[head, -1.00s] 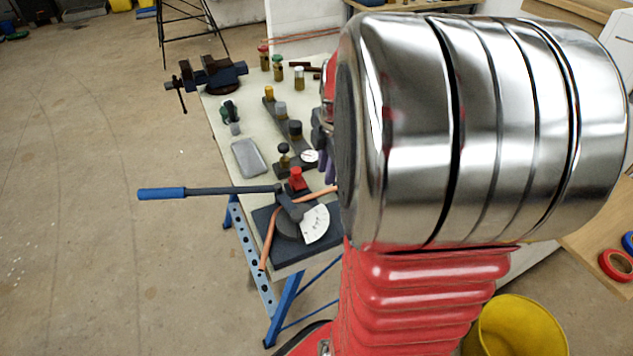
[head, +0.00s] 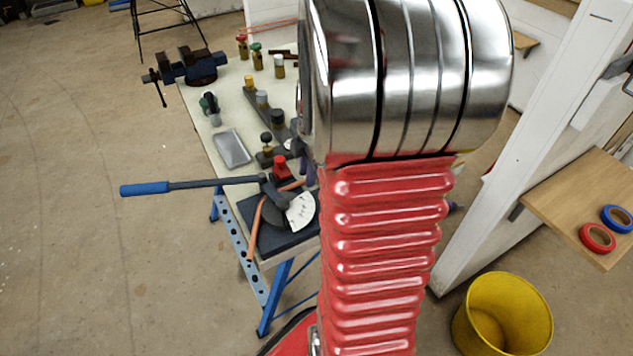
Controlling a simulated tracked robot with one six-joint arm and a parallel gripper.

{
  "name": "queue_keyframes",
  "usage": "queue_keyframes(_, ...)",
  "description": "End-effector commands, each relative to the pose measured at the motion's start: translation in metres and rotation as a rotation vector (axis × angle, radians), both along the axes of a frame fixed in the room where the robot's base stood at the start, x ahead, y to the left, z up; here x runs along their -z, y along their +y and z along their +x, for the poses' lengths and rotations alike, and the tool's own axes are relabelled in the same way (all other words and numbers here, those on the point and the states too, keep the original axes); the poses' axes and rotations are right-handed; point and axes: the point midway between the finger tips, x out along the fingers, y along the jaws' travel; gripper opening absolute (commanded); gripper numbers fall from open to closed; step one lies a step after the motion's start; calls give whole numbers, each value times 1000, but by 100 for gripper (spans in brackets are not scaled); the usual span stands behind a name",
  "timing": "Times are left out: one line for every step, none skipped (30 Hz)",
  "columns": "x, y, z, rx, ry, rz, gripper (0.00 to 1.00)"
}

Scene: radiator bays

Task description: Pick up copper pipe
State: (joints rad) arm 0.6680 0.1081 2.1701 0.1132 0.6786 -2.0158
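A copper pipe (head: 256,226) sits in a pipe bender (head: 272,205) at the near end of the workbench. One end of the pipe hangs over the bench's left edge, and the other part runs behind the bender head towards my arm. The bender's long lever with a blue grip (head: 145,188) sticks out to the left, past the bench. Thin copper-coloured rods (head: 270,28) show at the far end of the bench. My red and chrome arm fills the middle of the view and hides the bench's right side. My gripper does not show.
The workbench (head: 232,108) carries a vise (head: 190,67), several small valves or jars and a grey tray (head: 232,149). A yellow bucket (head: 503,316) stands on the floor at the right, below a wooden shelf (head: 575,205) with tape rolls (head: 598,238). The floor at left is clear.

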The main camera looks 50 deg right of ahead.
Motion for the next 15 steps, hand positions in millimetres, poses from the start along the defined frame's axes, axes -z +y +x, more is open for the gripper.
queue_keyframes(5,0,1,0,2,2,21)
queue_keyframes(7,0,1,0,2,2,21)
queue_keyframes(9,0,1,0,1,0,21)
queue_keyframes(9,0,2,0,1,0,21)
queue_keyframes(10,-1,2,0,0,0,21)
queue_keyframes(10,-1,2,0,0,0,21)
queue_keyframes(10,-1,2,0,0,0,21)
queue_keyframes(10,-1,2,0,0,0,21)
queue_keyframes(9,-1,2,0,0,0,21)
queue_keyframes(9,-1,2,0,0,0,21)
queue_keyframes(9,-1,2,0,0,0,21)
queue_keyframes(9,-1,2,0,0,0,21)
queue_keyframes(9,-1,2,0,0,0,21)
queue_keyframes(9,-1,2,0,0,0,21)
queue_keyframes(9,-1,2,0,0,0,21)
